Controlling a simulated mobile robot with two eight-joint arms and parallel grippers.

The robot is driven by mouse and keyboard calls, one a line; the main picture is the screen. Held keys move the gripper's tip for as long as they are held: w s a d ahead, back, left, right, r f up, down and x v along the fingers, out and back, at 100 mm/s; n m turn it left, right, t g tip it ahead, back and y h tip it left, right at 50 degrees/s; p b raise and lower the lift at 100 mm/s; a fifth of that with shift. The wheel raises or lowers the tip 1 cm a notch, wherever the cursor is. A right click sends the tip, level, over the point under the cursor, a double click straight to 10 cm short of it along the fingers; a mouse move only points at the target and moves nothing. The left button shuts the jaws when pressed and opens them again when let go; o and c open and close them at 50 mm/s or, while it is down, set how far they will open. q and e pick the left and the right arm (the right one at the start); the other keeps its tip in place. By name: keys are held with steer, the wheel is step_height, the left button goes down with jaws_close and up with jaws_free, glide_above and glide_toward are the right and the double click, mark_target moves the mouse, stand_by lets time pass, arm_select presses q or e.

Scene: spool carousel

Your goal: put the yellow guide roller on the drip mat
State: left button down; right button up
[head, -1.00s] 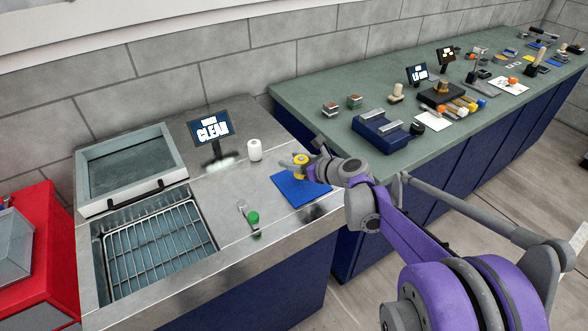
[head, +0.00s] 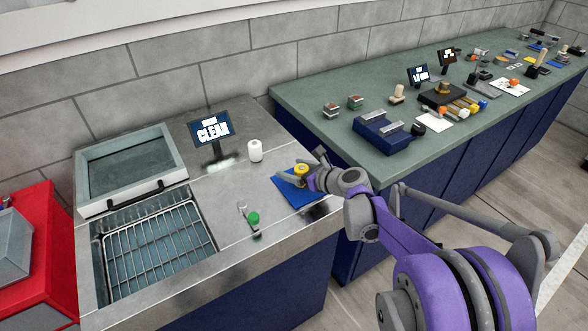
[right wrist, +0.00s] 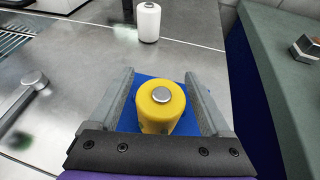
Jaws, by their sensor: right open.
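The yellow guide roller (head: 301,170) stands upright on the blue drip mat (head: 292,196), towards its back edge. In the right wrist view the roller (right wrist: 161,105) has a grey cap on top, and blue mat (right wrist: 146,82) shows around it. My right gripper (head: 303,166) is open, with one finger on each side of the roller. In the right wrist view a gap shows between each finger and the roller. The roller's lowest part is hidden behind the gripper body there. My left gripper is not in view.
A white roller (head: 255,151) stands behind the mat. A green-capped part (head: 253,218) is at the mat's left. A sink with a wire rack (head: 160,250) lies further left. A display (head: 211,128) stands at the back. The green-topped bench (head: 310,90) is to the right.

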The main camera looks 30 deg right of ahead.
steer(key=shift+r, duration=0.1)
steer(key=shift+s+d+r, duration=0.1)
steer(key=shift+s+r, duration=0.05)
steer(key=shift+s, duration=0.05)
steer(key=v, duration=1.1)
steer(key=shift+s+r+p, duration=0.1)
steer(key=shift+s+p, duration=0.2)
steer(key=shift+p, duration=0.05)
